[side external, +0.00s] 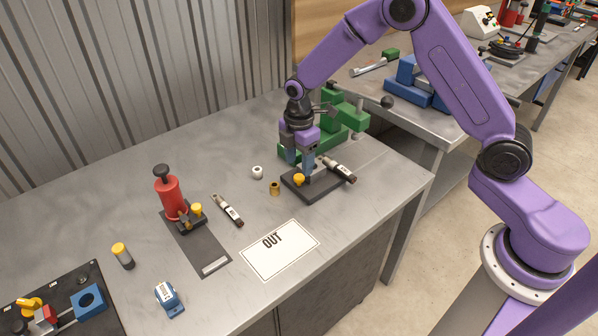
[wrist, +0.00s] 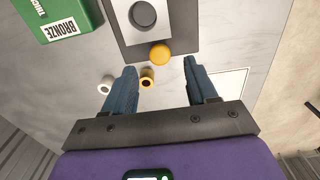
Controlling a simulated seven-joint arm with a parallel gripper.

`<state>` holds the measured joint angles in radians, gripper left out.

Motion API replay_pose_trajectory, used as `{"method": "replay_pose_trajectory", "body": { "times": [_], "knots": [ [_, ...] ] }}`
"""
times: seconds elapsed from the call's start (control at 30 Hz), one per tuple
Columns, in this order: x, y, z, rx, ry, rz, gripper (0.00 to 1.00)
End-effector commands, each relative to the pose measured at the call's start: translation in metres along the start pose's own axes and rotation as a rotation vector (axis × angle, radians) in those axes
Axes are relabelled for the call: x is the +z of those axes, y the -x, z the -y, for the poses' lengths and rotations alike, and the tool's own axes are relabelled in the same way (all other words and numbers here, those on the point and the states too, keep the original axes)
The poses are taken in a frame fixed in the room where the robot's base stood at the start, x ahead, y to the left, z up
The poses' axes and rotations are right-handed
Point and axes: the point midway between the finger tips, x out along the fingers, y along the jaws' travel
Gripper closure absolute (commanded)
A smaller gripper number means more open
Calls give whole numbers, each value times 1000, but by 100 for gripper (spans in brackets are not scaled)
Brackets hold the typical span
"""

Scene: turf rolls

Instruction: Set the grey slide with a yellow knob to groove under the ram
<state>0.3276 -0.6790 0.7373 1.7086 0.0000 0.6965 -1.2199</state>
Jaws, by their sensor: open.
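The yellow knob (side external: 299,179) sits at the front edge of a dark base plate (side external: 322,191) with a grey slide part on it, beside the green press (side external: 345,124). In the wrist view the knob (wrist: 160,55) stands at the end of the grey slide (wrist: 143,37), which carries a dark round part (wrist: 142,14). My gripper (side external: 300,166) is open just above the knob. In the wrist view the knob shows beyond and between the fingertips (wrist: 158,72), with nothing held. The ram and groove cannot be made out clearly; my gripper hides part of the slide.
A brass bush (side external: 275,188) and a white bush (side external: 257,172) stand left of the base. A red hand press (side external: 168,197) with another yellow knob is further left. The OUT card (side external: 280,250) lies in front.

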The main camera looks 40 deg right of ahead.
Motion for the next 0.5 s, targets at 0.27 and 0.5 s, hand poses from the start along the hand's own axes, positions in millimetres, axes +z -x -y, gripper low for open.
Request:
{"method": "replay_pose_trajectory", "body": {
  "times": [0.27, 0.5],
  "knots": [
    [0, -36, 0, 0, -1, 0, 43],
    [0, -43, 0, 2, 0, -1, 43]
  ]
}}
